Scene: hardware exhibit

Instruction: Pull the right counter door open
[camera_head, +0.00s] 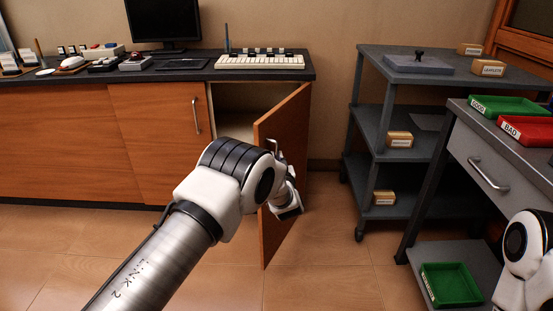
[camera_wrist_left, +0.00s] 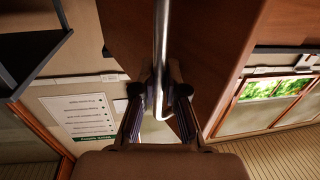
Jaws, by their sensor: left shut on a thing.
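The right counter door (camera_head: 288,117) is brown wood and stands open at a wide angle, swung out from the counter (camera_head: 326,66). In the left wrist view, my left gripper (camera_wrist_left: 160,92) is shut on the door's metal handle (camera_wrist_left: 161,40), with a finger on either side of the bar. The door panel (camera_wrist_left: 205,45) fills the upper middle of that view. My right gripper is out of view.
The left counter door (camera_head: 160,135) is closed. A keyboard (camera_head: 260,62) and a monitor (camera_head: 163,18) stand on the counter. A grey shelf cart (camera_head: 375,117) and a table with a green tray (camera_head: 502,107) and a red tray (camera_head: 527,131) stand at right. Floor below the door is clear.

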